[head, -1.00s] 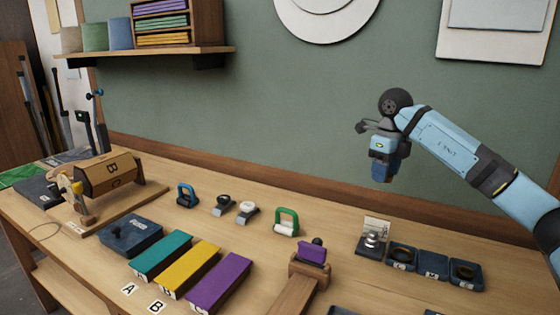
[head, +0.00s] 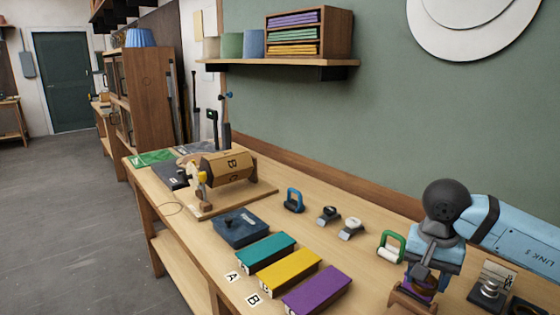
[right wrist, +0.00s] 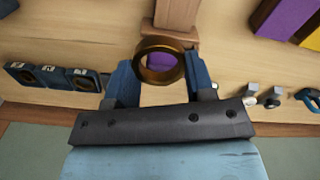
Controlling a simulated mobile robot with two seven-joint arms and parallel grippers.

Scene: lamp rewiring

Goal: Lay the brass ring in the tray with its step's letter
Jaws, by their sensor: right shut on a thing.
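My right gripper (right wrist: 161,70) is shut on the brass ring (right wrist: 159,41), which stands between the fingertips in the right wrist view. In the head view the right gripper (head: 423,277) hangs over the bench's front right, above a wooden stand with a purple piece. Small dark-blue trays (right wrist: 52,66) with white letter labels lie in a row at the left of the right wrist view, apart from the gripper; their letters are too small to read surely. In the head view only part of one tray (head: 527,306) shows at the lower right. My left gripper is not in view.
A wooden drum marked B (head: 229,167) stands at the bench's far left. Teal (head: 265,251), yellow (head: 289,269) and purple (head: 318,289) blocks lie in front, near letter cards A and B. A green-handled piece (head: 392,245) stands close to the gripper.

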